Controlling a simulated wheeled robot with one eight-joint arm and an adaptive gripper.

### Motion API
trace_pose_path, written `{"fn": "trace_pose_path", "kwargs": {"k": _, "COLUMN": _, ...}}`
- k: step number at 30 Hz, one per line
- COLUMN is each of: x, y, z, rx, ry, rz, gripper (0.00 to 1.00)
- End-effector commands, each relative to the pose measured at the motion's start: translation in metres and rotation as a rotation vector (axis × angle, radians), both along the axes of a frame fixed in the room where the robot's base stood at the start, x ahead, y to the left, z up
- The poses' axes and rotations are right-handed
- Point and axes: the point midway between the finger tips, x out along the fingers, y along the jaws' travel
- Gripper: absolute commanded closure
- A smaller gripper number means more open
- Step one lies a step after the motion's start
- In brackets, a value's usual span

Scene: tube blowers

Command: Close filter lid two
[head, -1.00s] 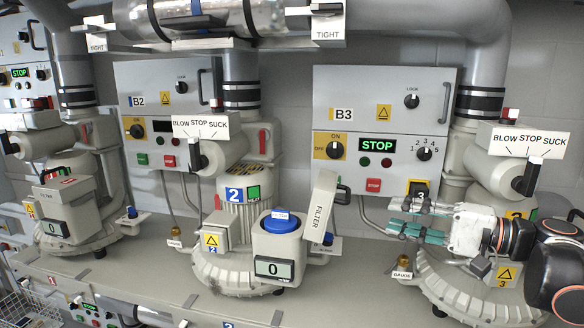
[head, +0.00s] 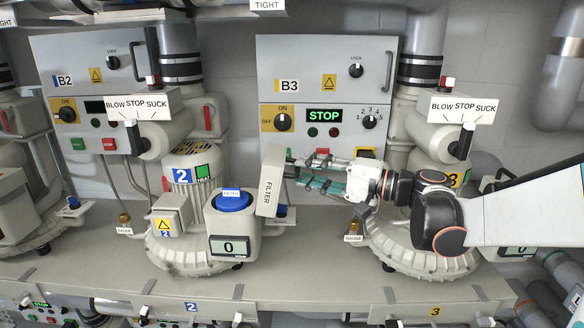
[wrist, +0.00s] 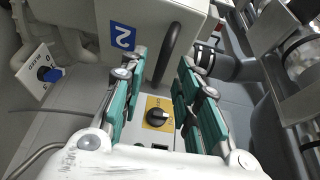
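Filter lid two (head: 270,182) is a pale slab marked FILTER. It stands open and nearly upright at the right side of the filter housing (head: 229,228), which has a blue filter top (head: 233,201) exposed. My gripper (head: 289,170) is just right of the lid, with its fingers pointing left at it. In the wrist view, my gripper (wrist: 160,62) is open, with its teal finger pads apart. The lid's outer face (wrist: 110,18) with a blue "2" label is ahead. Its dark handle (wrist: 177,48) shows between the fingertips; I cannot tell whether they touch.
The B3 panel (head: 325,85) is behind my gripper. A blow-stop-suck lever (head: 462,143) stands above right, and another (head: 137,138) above left. The bench front (head: 300,280) is clear.

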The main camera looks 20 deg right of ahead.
Motion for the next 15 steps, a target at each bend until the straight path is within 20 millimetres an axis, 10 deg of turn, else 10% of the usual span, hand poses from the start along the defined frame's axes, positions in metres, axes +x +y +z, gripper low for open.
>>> {"fn": "trace_pose_path", "kwargs": {"k": 15, "x": 0.0113, "y": 0.0135, "z": -0.0006, "rx": 0.000, "ry": 0.000, "rz": 0.000, "gripper": 0.70}}
